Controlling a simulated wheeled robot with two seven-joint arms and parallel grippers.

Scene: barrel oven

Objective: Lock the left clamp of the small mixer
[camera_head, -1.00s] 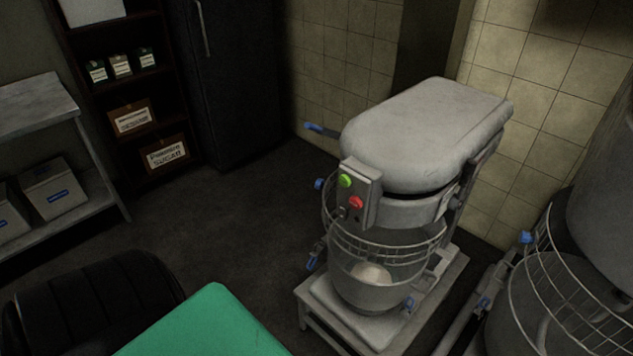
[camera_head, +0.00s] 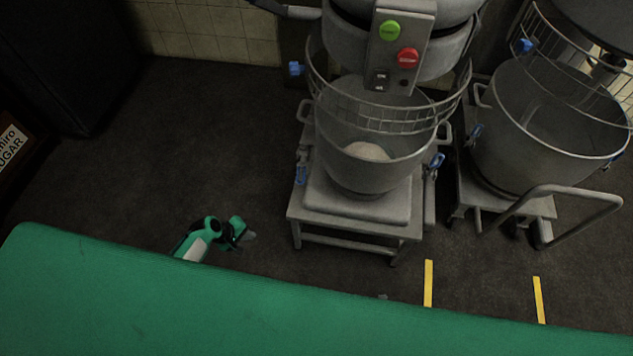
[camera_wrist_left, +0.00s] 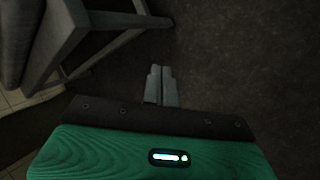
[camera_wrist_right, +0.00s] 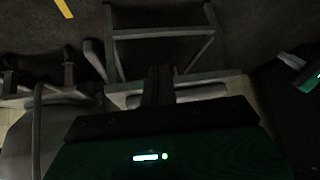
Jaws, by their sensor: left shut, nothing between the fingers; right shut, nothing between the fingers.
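The small mixer (camera_head: 365,140) stands ahead, its grey bowl (camera_head: 400,165) holding a pale mass under a wire guard. The left clamp (camera_head: 301,174) is a blue-handled lever left of the bowl; the handle hangs down, and I cannot tell its lock state. A right clamp (camera_head: 435,163) shows at the other side. My left gripper (camera_head: 250,237) is shut and empty, below and left of the clamp, apart from the mixer; its fingers show in the left wrist view (camera_wrist_left: 162,86). My right gripper (camera_wrist_right: 160,84) is shut and empty, facing the mixer stand.
The mixer rests on a low stand (camera_head: 350,236). A larger mixer bowl (camera_head: 545,130) on a trolley with a curved handle (camera_head: 575,192) stands at right. My green body fills the front. Dark floor (camera_head: 190,130) left of the mixer is clear; yellow floor marks (camera_head: 428,283) lie in front.

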